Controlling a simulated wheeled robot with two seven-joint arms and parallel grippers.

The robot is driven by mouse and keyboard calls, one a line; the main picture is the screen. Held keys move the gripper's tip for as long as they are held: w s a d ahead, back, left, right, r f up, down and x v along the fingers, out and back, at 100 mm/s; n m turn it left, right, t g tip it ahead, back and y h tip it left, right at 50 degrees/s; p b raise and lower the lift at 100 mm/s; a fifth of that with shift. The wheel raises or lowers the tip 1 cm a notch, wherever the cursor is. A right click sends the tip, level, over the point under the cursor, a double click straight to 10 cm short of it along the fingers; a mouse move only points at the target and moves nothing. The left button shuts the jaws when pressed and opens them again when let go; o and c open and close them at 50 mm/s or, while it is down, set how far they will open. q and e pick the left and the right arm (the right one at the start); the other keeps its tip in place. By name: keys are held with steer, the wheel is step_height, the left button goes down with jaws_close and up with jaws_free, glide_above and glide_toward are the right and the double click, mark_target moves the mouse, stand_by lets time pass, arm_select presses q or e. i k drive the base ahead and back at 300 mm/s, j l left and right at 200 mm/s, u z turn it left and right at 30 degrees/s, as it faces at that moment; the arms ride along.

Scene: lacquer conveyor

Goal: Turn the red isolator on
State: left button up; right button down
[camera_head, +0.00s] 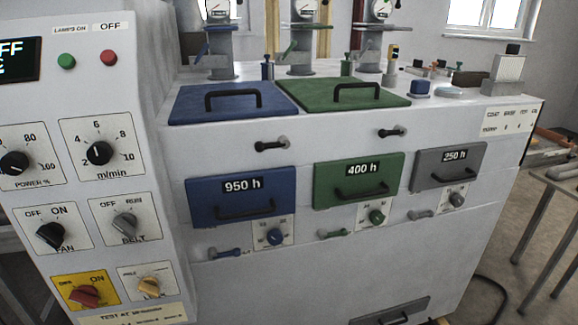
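The red isolator (86,296) is a red rotary knob on a yellow plate at the lower left of the grey control panel. Its plate has OFF printed at the upper left and ON at the upper right. I cannot tell clearly which mark the knob points to. The dark display (16,60) at the top left is cut by the picture edge, and its visible letters read "FF". Neither of my grippers is in this view.
Near the isolator are a yellow knob (149,286), a black FAN knob (50,235) and a grey BELT knob (125,225). Blue (242,195), green (358,179) and grey (450,165) drawers lie to the right. Nothing blocks the panel front.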

mark_target(85, 295)
steer(key=u, duration=1.4)
